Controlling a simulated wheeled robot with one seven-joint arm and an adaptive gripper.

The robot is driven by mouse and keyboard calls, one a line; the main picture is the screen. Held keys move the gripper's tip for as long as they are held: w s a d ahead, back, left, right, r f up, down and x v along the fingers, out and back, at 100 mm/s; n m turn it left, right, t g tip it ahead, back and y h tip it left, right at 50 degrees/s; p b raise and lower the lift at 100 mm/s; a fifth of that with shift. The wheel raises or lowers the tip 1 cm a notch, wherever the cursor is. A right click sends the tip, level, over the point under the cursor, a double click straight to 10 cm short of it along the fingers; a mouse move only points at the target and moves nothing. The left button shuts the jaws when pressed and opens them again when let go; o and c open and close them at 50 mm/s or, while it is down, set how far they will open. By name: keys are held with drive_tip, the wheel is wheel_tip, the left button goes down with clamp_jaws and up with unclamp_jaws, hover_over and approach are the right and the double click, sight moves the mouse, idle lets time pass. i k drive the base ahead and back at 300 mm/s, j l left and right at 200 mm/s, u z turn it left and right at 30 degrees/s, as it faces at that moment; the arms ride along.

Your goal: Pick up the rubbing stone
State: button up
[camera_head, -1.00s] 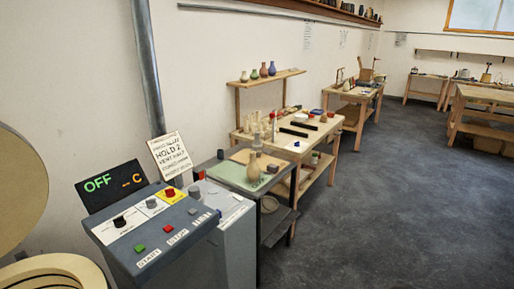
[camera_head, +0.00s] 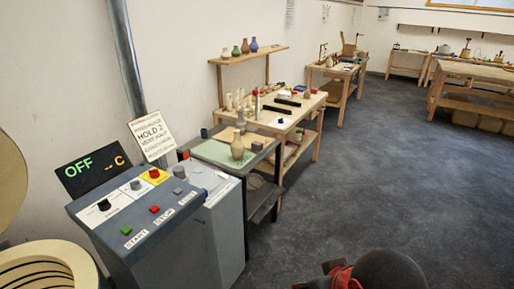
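I cannot pick out the rubbing stone for sure. On the wooden bench (camera_head: 262,121) along the left wall lie two dark bars (camera_head: 283,106), several pale upright pieces and other small items, too small to tell apart. My gripper's fingertips are not in view.
A grey control console (camera_head: 150,212) with an "OFF" display (camera_head: 88,168) and a round kiln-like drum (camera_head: 45,268) stand at the near left. A shelf of coloured vases (camera_head: 248,55) is above the bench. More benches stand farther back. The dark floor (camera_head: 380,180) at right is clear.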

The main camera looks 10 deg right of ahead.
sight(257, 146)
drive_tip(key=i+l+u, duration=0.15)
drive_tip(key=i+l, duration=0.5)
drive_tip(key=i, duration=0.45)
drive_tip(key=i+l+u, duration=0.15)
drive_tip(key=i+l, duration=0.6)
drive_tip(key=i, duration=0.35)
drive_tip(key=i+l+u, duration=0.15)
drive_tip(key=i+l, duration=0.8)
drive_tip(key=i, duration=0.05)
